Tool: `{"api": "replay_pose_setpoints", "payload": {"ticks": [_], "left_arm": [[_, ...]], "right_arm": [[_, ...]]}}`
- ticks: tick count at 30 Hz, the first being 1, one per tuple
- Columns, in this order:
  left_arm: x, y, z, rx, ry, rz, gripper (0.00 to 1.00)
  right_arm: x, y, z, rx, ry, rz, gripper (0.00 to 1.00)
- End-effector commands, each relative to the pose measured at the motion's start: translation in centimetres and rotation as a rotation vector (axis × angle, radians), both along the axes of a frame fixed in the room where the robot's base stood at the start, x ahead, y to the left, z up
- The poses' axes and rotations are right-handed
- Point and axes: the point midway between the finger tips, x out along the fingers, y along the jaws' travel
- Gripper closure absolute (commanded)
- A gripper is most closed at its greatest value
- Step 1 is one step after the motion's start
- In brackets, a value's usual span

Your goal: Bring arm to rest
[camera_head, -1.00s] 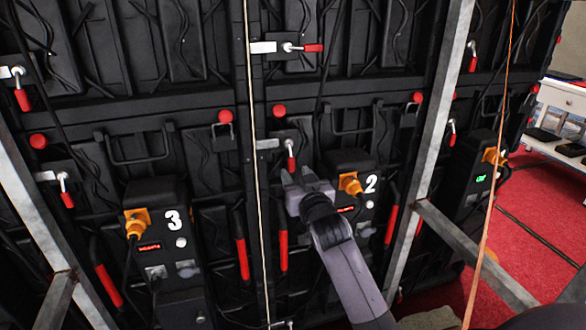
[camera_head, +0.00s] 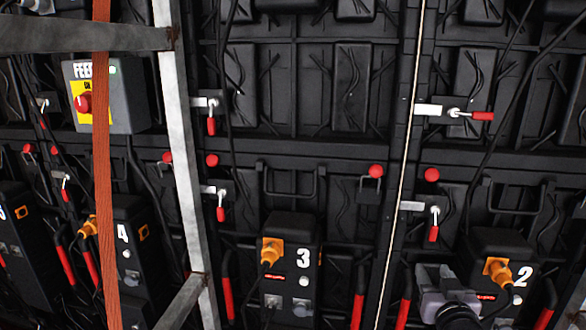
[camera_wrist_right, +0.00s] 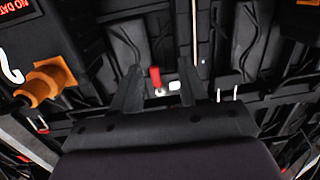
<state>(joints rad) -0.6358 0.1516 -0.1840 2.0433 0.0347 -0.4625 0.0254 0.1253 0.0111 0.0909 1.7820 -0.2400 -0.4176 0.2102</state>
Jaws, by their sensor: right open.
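My right gripper (camera_head: 438,272) is at the lower right of the head view, in front of the black wall panels and just left of the box marked 2 (camera_head: 512,248). In the right wrist view the two fingers of this gripper (camera_wrist_right: 158,84) stand apart with nothing held between them. A red latch handle (camera_wrist_right: 155,76) shows beyond the gap. An orange plug (camera_wrist_right: 46,84) is at the left of the wrist view, clear of the fingers. My left gripper is not in view.
Box 3 (camera_head: 290,262) with an orange plug and box 4 (camera_head: 130,250) stand along the wall. A grey metal post (camera_head: 177,110), an orange strap (camera_head: 102,180) and a grey feed box with a red button (camera_head: 108,95) are at the left. Red-handled latches (camera_head: 470,114) stick out from the panels.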

Motion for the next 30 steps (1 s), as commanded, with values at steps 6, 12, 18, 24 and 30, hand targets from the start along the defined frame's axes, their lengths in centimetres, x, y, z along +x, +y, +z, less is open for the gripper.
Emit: {"api": "replay_pose_setpoints", "payload": {"ticks": [6, 12, 18, 24, 30], "left_arm": [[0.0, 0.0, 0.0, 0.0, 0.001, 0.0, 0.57], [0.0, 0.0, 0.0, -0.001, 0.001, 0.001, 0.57], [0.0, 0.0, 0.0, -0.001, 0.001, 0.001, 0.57], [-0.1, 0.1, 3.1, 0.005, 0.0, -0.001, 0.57], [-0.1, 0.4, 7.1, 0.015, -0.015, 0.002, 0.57]], "right_arm": [[-7.6, 4.2, -9.5, -0.023, 0.208, 0.133, 0.56], [-15.9, 8.3, -15.9, -0.006, 0.389, 0.261, 0.56], [-23.5, 11.6, -19.6, 0.033, 0.533, 0.366, 0.56], [-26.2, 12.6, -17.4, 0.044, 0.579, 0.398, 0.56], [-26.5, 12.1, -13.8, 0.032, 0.576, 0.389, 0.56]]}}
